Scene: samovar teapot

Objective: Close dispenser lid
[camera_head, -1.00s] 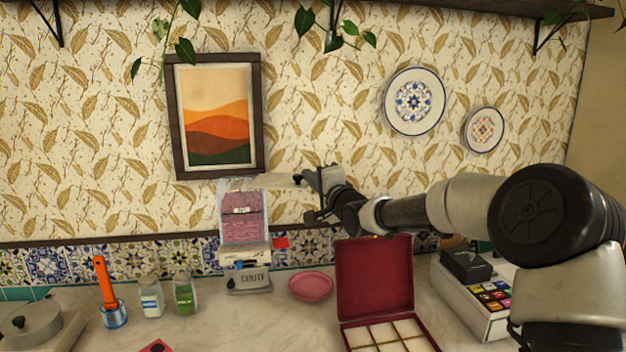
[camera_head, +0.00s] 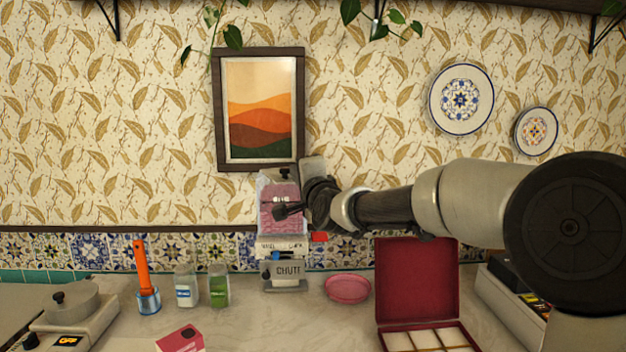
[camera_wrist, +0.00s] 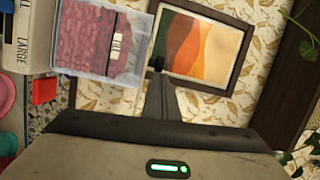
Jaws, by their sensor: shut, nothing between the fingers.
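The dispenser (camera_head: 279,222) is a clear upright bin with pink contents, set on a pale base marked "CHUTE". It stands against the back wall under the framed picture. My gripper (camera_head: 283,211) is shut and empty, in front of the bin's upper right part in the head view. In the wrist view, the clear bin (camera_wrist: 100,38) lies sideways, left of my narrow shut fingers (camera_wrist: 159,90). Contact is unclear.
A pink dish (camera_head: 347,289) and an open dark red box (camera_head: 417,280) stand right of the dispenser. Two small jars (camera_head: 186,287) and an orange-handled tool (camera_head: 142,270) stand to its left. The picture frame (camera_head: 258,108) hangs close above.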

